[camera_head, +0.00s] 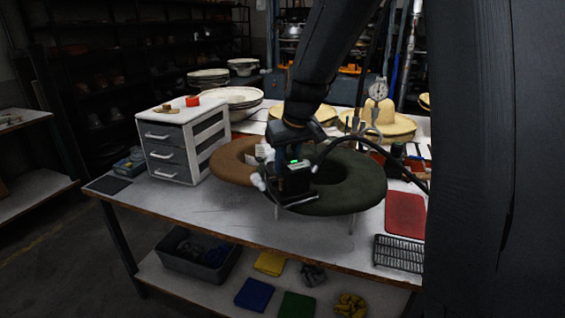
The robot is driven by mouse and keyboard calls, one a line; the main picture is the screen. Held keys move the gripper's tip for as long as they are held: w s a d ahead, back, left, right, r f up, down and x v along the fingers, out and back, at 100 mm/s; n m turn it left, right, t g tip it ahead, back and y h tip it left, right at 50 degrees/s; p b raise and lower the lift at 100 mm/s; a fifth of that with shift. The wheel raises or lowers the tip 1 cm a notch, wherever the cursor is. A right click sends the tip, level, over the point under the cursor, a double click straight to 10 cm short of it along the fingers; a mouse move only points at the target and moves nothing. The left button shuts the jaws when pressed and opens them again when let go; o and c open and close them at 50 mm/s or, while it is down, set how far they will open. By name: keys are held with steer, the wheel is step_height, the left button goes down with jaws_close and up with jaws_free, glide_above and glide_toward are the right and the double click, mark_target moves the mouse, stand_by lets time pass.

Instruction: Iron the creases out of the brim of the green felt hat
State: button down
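The green felt hat (352,196) shows as a broad dark green ring with an opening in its middle, near the table's front edge. Thin supports show under its rim. My gripper (284,193) is at the left part of the brim, beside where the green ring meets a brown one. A dark boxy body with a small green light is at the end of my arm; I cannot tell whether this is an iron or part of my gripper. The fingers are not clear, and contact with the felt cannot be made out. Creases are too small to see.
A brown felt ring (228,168) adjoins the green one. A white drawer unit (211,143) stands left. Straw hats (376,118) and a dial gauge (379,88) are behind. A red pad (405,213) and black wire rack (399,253) lie right. The table's (205,218) front left is clear.

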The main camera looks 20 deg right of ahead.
mark_target(290, 150)
steer(key=shift+s+d+r, duration=0.15)
steer(key=shift+s+d, duration=0.25)
steer(key=shift+s, duration=0.35)
steer(key=shift+s+d+r, duration=0.1)
steer(key=shift+w+r+p, duration=0.2)
steer(key=shift+r+p, duration=0.25)
steer(key=shift+r, duration=0.25)
steer(key=shift+s+a+r+p, duration=0.2)
steer(key=shift+r+p, duration=0.1)
steer(key=shift+r, duration=0.1)
steer(key=shift+w+r+p, duration=0.15)
steer(key=shift+r+p, duration=1.95)
steer(key=shift+r, duration=0.7)
